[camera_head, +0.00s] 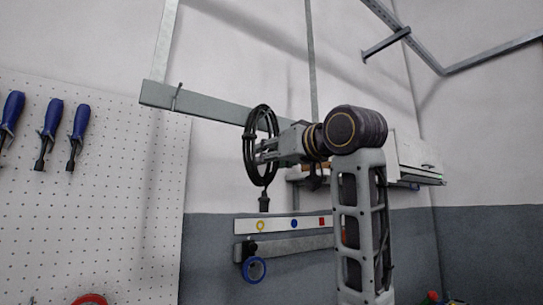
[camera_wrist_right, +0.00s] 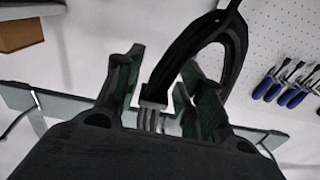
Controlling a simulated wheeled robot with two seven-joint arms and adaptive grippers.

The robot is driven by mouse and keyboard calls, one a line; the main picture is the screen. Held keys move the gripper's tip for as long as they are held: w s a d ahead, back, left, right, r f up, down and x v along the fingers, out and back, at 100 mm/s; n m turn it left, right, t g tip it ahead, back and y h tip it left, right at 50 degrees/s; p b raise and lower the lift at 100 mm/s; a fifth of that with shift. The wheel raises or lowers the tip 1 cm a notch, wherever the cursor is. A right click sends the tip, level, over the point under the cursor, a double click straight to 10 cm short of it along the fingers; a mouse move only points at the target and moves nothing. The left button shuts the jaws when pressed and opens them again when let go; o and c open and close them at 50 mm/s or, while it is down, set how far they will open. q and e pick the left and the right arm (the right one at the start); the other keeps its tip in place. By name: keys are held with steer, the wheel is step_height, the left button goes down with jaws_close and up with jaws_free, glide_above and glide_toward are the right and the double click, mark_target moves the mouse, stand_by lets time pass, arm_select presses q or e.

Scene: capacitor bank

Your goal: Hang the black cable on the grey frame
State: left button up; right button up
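The black cable (camera_head: 272,149) is a coil with a dark plug (camera_head: 264,203) hanging below it. My right gripper (camera_head: 266,151) is shut on the coil and holds it in the air in front of the wall. In the right wrist view the cable (camera_wrist_right: 228,45) runs between the two fingers of my right gripper (camera_wrist_right: 160,80). The grey frame (camera_head: 217,107) is a flat bar with uprights and a thin hook (camera_head: 177,94) near its left end. The bar passes behind the coil, whose distance from it is unclear. My left gripper is out of view.
A pegboard (camera_head: 140,190) with blue-handled screwdrivers (camera_head: 52,117) is at the left. Below the coil are a strip with coloured marks (camera_head: 275,225) and a blue ring (camera_head: 254,269). A white unit (camera_head: 408,150) stands behind my right arm.

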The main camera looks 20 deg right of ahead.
steer(key=shift+s+d+r, duration=0.1)
steer(key=shift+s+r, duration=0.05)
steer(key=shift+s, duration=0.25)
steer(key=v, duration=1.1)
steer(key=shift+s, duration=0.25)
steer(key=shift+d, duration=0.1)
stand_by(0.4)
